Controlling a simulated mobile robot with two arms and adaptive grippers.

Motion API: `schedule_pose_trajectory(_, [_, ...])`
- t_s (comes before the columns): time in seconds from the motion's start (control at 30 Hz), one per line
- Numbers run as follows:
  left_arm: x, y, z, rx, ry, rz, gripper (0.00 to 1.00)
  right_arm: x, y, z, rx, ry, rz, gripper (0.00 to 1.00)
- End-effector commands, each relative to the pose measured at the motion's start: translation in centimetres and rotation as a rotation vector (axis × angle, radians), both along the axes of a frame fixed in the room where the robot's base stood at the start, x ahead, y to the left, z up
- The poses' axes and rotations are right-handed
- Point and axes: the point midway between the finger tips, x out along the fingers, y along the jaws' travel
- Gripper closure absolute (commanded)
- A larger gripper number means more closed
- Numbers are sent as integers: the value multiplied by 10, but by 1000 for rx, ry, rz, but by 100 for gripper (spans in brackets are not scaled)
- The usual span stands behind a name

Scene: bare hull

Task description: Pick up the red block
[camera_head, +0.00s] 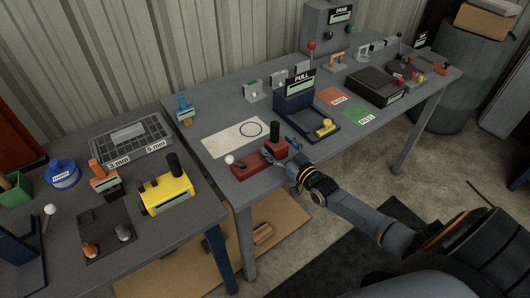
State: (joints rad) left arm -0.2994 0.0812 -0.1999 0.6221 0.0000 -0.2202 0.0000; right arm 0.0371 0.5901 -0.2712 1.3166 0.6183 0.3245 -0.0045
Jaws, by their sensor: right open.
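Two red pieces are at the front edge of the right-hand grey table. One is a low red block (247,168) lying on the table top, with a small white ball at its left end. Just right of it is a taller red piece (276,147) with a black cylinder standing up from it. I cannot tell if the two are joined. My right gripper (281,151) is open and reaches in from the lower right, its fingers close around or beside the taller red piece. Whether they touch is too small to tell. My left gripper is not in view.
A navy PULL box (296,98) with a yellow handle stands behind the right gripper. A white sheet (235,136) with a drawn circle lies behind the red pieces. A second table at left holds a yellow box (168,194) and several tools. A gap separates the tables in front.

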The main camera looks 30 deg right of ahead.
Motion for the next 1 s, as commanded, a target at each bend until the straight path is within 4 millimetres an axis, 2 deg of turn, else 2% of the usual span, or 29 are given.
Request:
schedule_pose_trajectory(0.23, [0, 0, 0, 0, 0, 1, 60, 1, 0, 0, 0, 0, 0, 17])
schedule_pose_trajectory(0.63, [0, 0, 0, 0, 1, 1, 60, 1, 0, 0, 0, 1, 0, 98])
schedule_pose_trajectory(1.0, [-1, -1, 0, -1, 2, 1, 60, 2, 0, 5, 1, -4, 0, 100])
